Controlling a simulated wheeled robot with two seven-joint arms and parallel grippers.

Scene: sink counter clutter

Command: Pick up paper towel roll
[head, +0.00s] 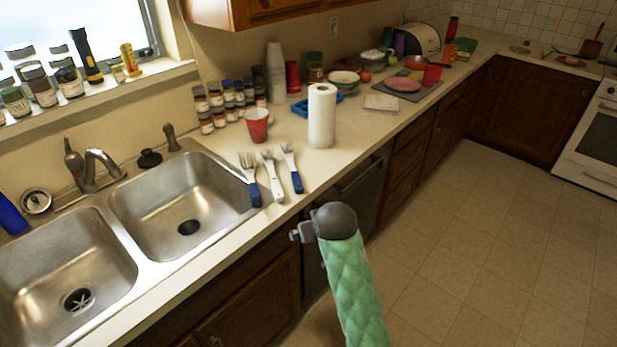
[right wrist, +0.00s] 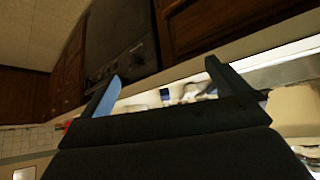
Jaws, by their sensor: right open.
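I cannot make out the roll in that view. My left gripper is not in view.
A red cup (head: 257,125) and spice jars (head: 212,112) stand left of the roll. A blue tray (head: 303,107) is behind it. A flat pale item (head: 381,103) lies to its right. The floor is clear.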

